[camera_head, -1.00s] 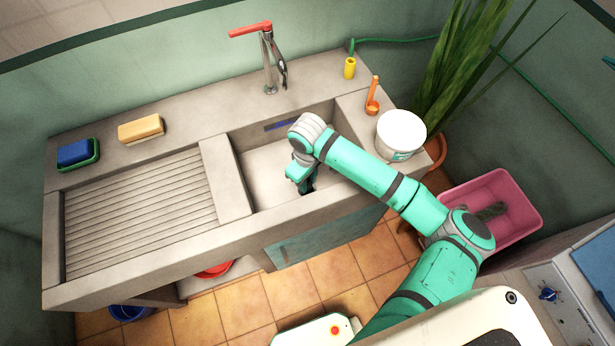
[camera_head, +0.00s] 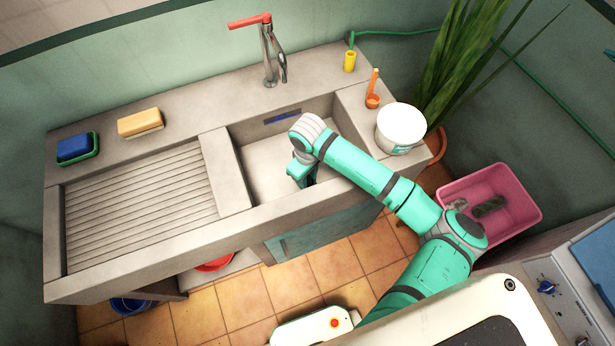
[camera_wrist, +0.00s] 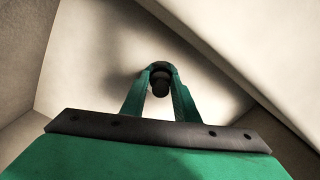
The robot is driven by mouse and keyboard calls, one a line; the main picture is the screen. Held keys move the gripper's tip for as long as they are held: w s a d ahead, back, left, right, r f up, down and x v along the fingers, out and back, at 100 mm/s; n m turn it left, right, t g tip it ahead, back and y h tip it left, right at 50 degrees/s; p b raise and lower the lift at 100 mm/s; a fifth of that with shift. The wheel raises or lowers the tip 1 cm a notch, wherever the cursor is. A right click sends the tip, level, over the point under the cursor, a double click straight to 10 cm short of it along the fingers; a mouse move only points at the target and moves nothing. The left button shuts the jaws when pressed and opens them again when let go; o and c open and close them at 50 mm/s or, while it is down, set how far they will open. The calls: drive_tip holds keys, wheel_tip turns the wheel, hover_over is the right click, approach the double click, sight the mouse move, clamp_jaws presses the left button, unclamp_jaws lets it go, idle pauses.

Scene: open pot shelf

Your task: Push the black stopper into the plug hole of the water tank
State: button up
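The water tank (camera_head: 262,188) is the grey basin sunk in the right half of the sink counter; its pale floor and walls fill the wrist view (camera_wrist: 90,60). My gripper reaches down into it in the head view (camera_head: 305,180). In the wrist view my gripper (camera_wrist: 160,75) has its two green fingers drawn close together around a small dark, rounded piece, which looks like the black stopper (camera_wrist: 160,85). A dark round patch lies just beyond it; I cannot tell whether this is the plug hole or part of the stopper. The head view hides the stopper behind my arm.
A tap (camera_head: 268,55) stands behind the tank. A white tub (camera_head: 400,130), an orange scoop (camera_head: 373,98) and a yellow cup (camera_head: 349,61) stand on the right ledge. The ribbed drainboard (camera_head: 140,210) is clear.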

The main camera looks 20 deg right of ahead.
drive_tip(key=shift+o, duration=1.3)
drive_tip(key=shift+s+a+f, duration=0.1)
drive_tip(key=shift+f, duration=0.15)
drive_tip(key=shift+a, duration=0.1)
drive_tip(key=shift+s+a, duration=0.1)
drive_tip(key=shift+a, duration=0.1)
drive_tip(key=r, duration=0.7)
drive_tip(key=d+r, duration=0.1)
drive_tip(key=r, duration=0.3)
drive_tip(key=shift+w+r, duration=0.15)
drive_tip(key=shift+w, duration=0.05)
